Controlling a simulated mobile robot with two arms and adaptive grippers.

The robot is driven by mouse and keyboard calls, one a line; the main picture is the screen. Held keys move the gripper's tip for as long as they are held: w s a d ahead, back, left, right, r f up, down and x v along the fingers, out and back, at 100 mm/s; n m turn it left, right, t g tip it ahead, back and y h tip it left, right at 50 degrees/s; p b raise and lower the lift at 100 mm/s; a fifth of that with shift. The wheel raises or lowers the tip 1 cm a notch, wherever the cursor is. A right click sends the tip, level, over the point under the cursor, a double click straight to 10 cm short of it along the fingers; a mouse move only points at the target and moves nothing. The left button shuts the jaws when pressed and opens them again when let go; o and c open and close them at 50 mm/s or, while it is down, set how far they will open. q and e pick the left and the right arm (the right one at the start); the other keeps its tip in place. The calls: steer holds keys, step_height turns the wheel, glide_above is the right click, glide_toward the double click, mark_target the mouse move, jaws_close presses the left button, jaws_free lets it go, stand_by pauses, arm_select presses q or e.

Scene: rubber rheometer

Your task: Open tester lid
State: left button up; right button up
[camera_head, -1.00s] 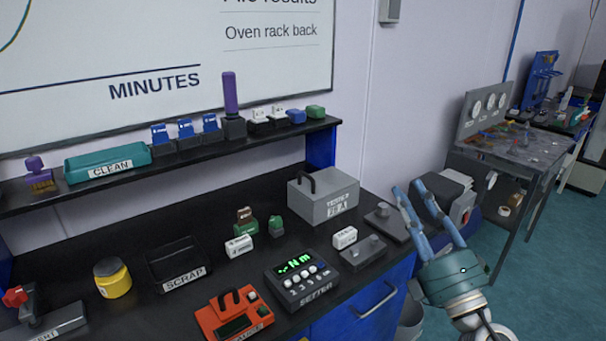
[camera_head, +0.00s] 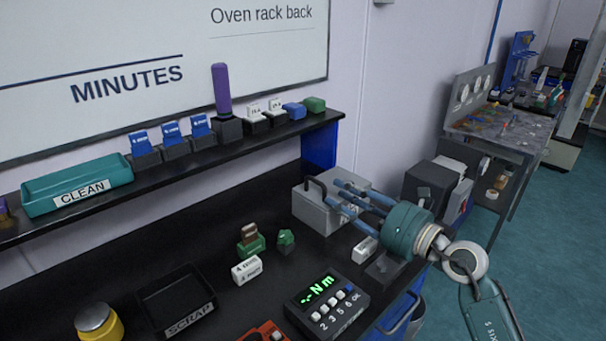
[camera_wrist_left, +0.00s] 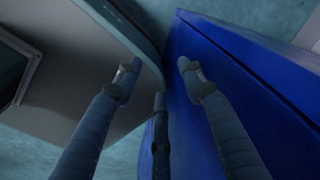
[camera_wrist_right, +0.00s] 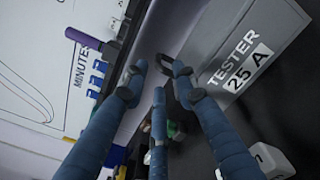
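The tester (camera_head: 312,212) is a grey box on the black bench, its lid down. A black handle (camera_head: 317,187) stands at its left side in the head view. My right gripper (camera_head: 340,194) is open, its blue fingers pointing left over the tester and hiding part of its top, close to the handle. In the right wrist view the tester's labelled face (camera_wrist_right: 238,62) is right of the spread fingers; I cannot tell whether they touch the handle. My left gripper (camera_wrist_left: 157,80) is open and empty near a blue panel, outside the head view.
A setter (camera_head: 327,306) with a green display and small white blocks (camera_head: 247,270) lie in front of the tester. The scrap tray (camera_head: 176,302) is further left. A shelf (camera_head: 240,144) with several items runs behind.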

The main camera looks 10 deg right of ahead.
mark_target(311, 179)
steer(key=p+x, duration=0.2)
steer(key=x, duration=0.7)
steer(key=shift+w+a+r, duration=0.1)
steer(key=shift+w+a, duration=0.05)
steer(key=shift+a, duration=0.1)
arm_select(q)
steer(key=shift+s+d+r, duration=0.2)
steer(key=shift+s+r, duration=0.05)
steer(key=shift+r, duration=0.3)
steer(key=shift+s+d+r, duration=0.15)
steer(key=shift+s+r, duration=0.1)
steer(key=shift+r, duration=0.25)
steer(key=shift+w+a, duration=0.1)
arm_select(e)
jaws_close()
